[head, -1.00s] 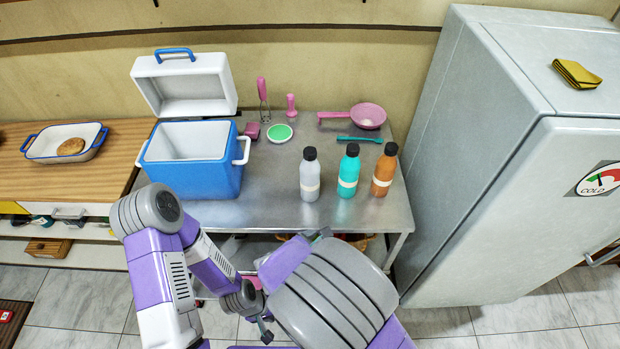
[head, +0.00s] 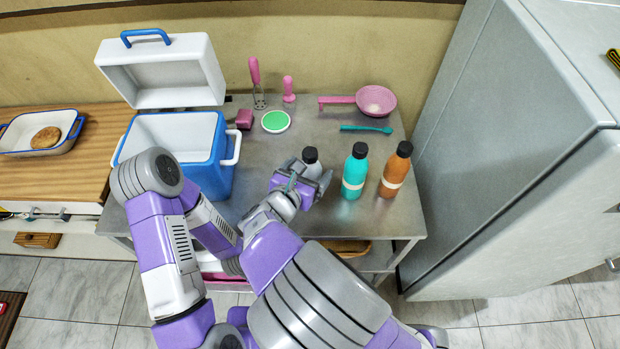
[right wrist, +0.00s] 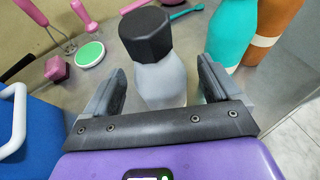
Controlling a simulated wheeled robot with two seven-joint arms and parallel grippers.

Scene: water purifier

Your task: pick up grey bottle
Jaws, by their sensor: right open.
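The grey bottle (head: 312,162) with a black cap stands upright on the metal table, and my right gripper hides its lower part in the head view. In the right wrist view the grey bottle (right wrist: 160,80) stands between the two open fingers of my right gripper (right wrist: 160,95), with a gap seen on each side of it. The right gripper (head: 299,182) is at the near side of the bottle in the head view. My left gripper cannot be made out; only arm links show at the left.
A teal bottle (head: 354,172) and an orange bottle (head: 395,170) stand close on the right. A blue cooler (head: 178,140) with its white lid open is on the left. A green-and-white round dish (head: 275,121), pink utensils and a pink pan (head: 375,100) lie behind. The fridge (head: 510,150) stands at the right.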

